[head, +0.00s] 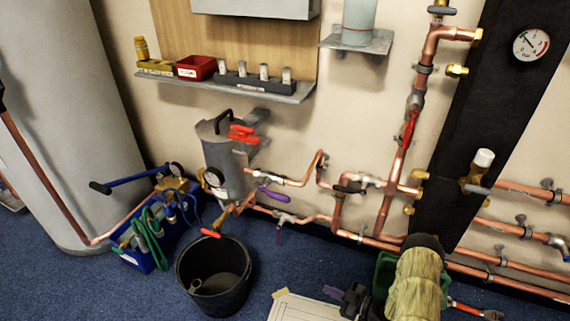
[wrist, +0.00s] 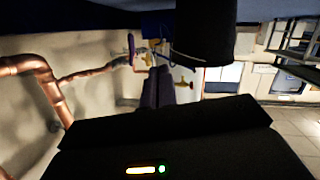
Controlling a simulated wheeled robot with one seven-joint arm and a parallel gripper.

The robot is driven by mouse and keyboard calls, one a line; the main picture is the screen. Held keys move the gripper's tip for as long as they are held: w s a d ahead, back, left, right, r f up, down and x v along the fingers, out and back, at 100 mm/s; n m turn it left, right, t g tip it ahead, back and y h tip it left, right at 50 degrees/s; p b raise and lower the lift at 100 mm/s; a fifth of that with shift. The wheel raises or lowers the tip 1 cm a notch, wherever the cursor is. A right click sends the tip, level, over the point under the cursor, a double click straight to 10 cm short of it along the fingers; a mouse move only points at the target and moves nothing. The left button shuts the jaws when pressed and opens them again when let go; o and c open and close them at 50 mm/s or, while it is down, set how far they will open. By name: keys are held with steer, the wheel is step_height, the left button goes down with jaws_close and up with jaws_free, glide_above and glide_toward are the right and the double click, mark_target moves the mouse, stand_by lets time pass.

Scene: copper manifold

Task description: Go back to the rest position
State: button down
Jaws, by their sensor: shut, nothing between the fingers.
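My gripper (wrist: 156,76) shows in the wrist view as two dark fingers side by side, shut with nothing between them. Its black housing fills the bottom of that view. In the head view my gripper (head: 333,292) is low, right of the bottom centre, with purplish fingertips pointing left. It is in front of the pipework and above a pale case on the floor. It holds nothing and appears apart from the pipes. My beige-covered arm link is to its right and hides part of a green crate.
Copper pipes (head: 385,215) with valves run along the wall behind my gripper. A black bucket (head: 236,302) stands on the blue carpet to the left. The pale case (head: 300,308) and green crate (head: 384,272) are close by. A blue toolbox (head: 150,258) is farther left.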

steer(key=w+d+r+m+h+p, duration=0.2)
steer(key=w+r+h, duration=0.25)
steer(key=r, duration=0.55)
steer(key=w+d+r+m+h+p, duration=0.1)
steer(key=w+d+r+h+p, duration=0.25)
steer(key=w+r, duration=0.45)
steer(key=s+r+m+g+h+p, duration=0.15)
steer(key=s+r, duration=0.25)
steer(key=r, duration=0.4)
steer(key=s+a+r+m+h+p, duration=0.1)
steer(key=s+r+m+h, duration=0.15)
steer(key=r, duration=0.55)
steer(key=s+r+m+g+h+p, duration=0.1)
steer(key=s+r+m+p, duration=0.1)
steer(key=s+r, duration=0.45)
steer(key=s+a+r+m+g+p, duration=0.3)
steer(key=s+a+r+m+g, duration=0.15)
steer(key=s+r, duration=0.8)
step_height(320, 180, up, 36)
steer(key=s+t+p, duration=0.1)
steer(key=p, duration=3.7)
steer(key=shift+s+a+r, duration=0.15)
steer(key=shift+s+a, duration=0.1)
steer(key=shift+s, duration=0.05)
